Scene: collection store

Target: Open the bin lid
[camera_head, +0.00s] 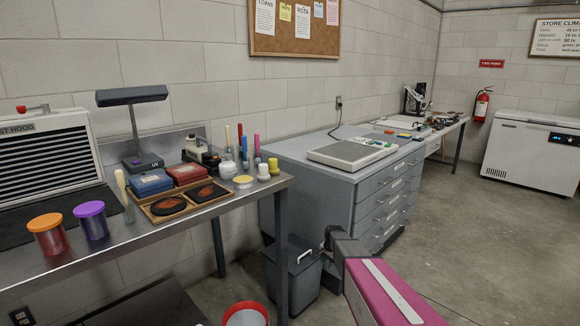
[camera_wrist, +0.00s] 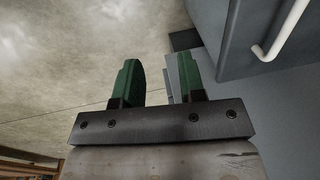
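A grey bin (camera_head: 293,287) stands on the floor between the workbench and the drawer cabinet. Its grey lid (camera_head: 285,256) looks shut and has a small white handle (camera_head: 305,256). My gripper (camera_head: 328,238) is beside the right edge of the lid, in front of the cabinet; its fingers are hard to make out in the head view. In the wrist view my gripper (camera_wrist: 161,75) shows two green fingers, apart with nothing held between them. A grey panel with a white bar handle (camera_wrist: 284,29) lies right of the fingers; I cannot tell whether it belongs to the bin or the cabinet.
The grey drawer cabinet (camera_head: 335,198) stands close behind the bin. A workbench (camera_head: 130,240) with jars and a tray is at left, its leg (camera_head: 282,255) beside the bin. A red-rimmed container (camera_head: 246,314) is on the floor. Open floor (camera_head: 480,230) lies to the right.

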